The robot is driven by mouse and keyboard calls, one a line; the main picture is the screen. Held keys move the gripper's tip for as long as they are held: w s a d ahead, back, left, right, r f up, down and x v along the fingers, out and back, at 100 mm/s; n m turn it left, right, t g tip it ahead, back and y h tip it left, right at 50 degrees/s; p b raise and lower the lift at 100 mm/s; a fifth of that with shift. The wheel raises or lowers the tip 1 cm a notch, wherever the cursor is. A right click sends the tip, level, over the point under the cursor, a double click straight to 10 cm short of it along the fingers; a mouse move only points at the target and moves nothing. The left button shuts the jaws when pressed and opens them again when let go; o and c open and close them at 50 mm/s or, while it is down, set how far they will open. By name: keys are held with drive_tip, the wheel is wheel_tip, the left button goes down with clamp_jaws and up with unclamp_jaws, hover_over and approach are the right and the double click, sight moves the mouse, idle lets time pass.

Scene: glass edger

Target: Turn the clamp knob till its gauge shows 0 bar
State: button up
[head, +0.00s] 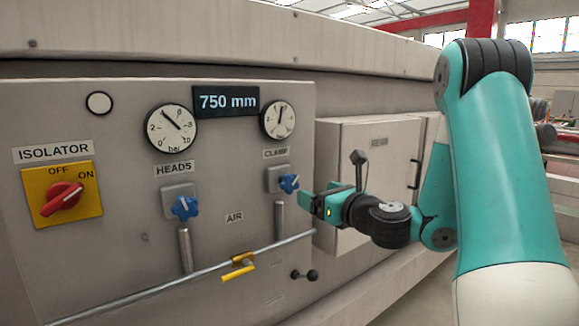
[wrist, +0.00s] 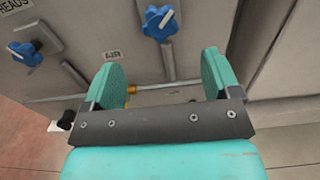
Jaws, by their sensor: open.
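The blue clamp knob (head: 289,184) sits on a grey plate under the CLAMP label. It also shows at the top of the wrist view (wrist: 159,22), with a white pointer mark. The round clamp gauge (head: 279,119) is above it. Its needle points nearly straight up, leaning slightly right; its numbers are too small to read surely. My gripper (head: 308,204) is just right of and below the knob in the head view. In the wrist view its two green fingers (wrist: 163,72) are apart with nothing between them, and the knob lies beyond their tips.
Left of the clamp knob are the HEADS knob (head: 185,207) and gauge (head: 171,128), and a red isolator switch (head: 63,196) on yellow. A yellow air valve handle (head: 238,267) and a slanting pipe (head: 160,287) lie below. A grey cabinet (head: 345,150) stands close on the right.

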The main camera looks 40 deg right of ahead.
sight(292, 181)
drive_tip(key=w+p, duration=0.2)
drive_tip(key=w, duration=0.1)
drive_tip(key=w+p, duration=0.2)
drive_tip(key=w, duration=0.1)
drive_tip(key=w+p, duration=0.2)
drive_tip(key=w, duration=0.1)
drive_tip(key=shift+w+a+r+p, duration=0.25)
drive_tip(key=shift+w+p, duration=0.05)
drive_tip(key=shift+w, duration=0.1)
drive_tip(key=shift+w+f+p, duration=0.25)
drive_tip(key=shift+w+p, duration=0.05)
drive_tip(key=shift+w, duration=0.45)
drive_tip(key=shift+c, duration=0.2)
drive_tip(key=c, duration=0.9)
